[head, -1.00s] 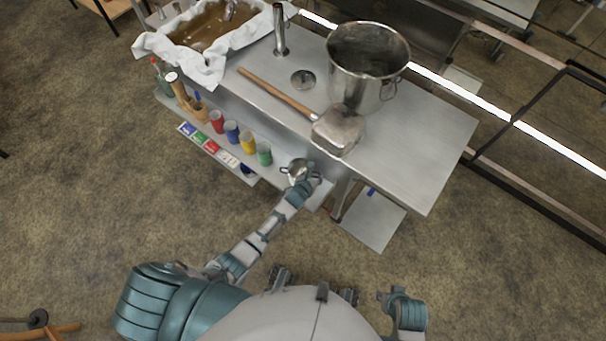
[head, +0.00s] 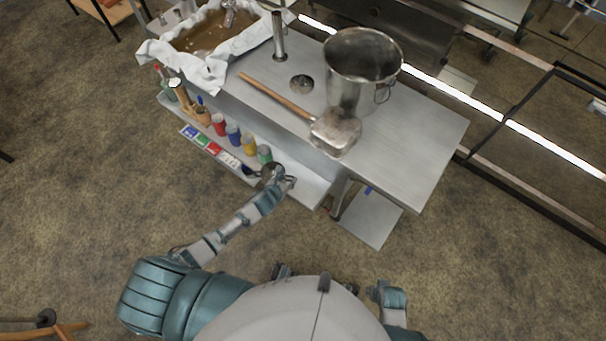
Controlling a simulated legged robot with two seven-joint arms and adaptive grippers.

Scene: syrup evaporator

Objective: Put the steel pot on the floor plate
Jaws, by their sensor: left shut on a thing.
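A small steel pot (head: 270,172) shows at the front edge of the shelf below the table, beside the green cup. My left gripper (head: 284,181) is shut on the pot at its right side and partly hides it. I cannot tell whether the pot touches the shelf or is held just off it. The floor plate (head: 369,220) is a flat grey square on the floor, right of the shelf, and is bare apart from a small blue mark near its back edge. Part of my right arm (head: 392,298) shows low in the picture; its fingers cannot be made out.
The steel table (head: 425,135) holds a large pail (head: 361,70), a wooden-handled scoop (head: 335,132) and a cloth-lined pan of brown liquid (head: 212,32). Several coloured cups line the shelf (head: 305,187). A table leg (head: 339,197) stands between shelf and plate.

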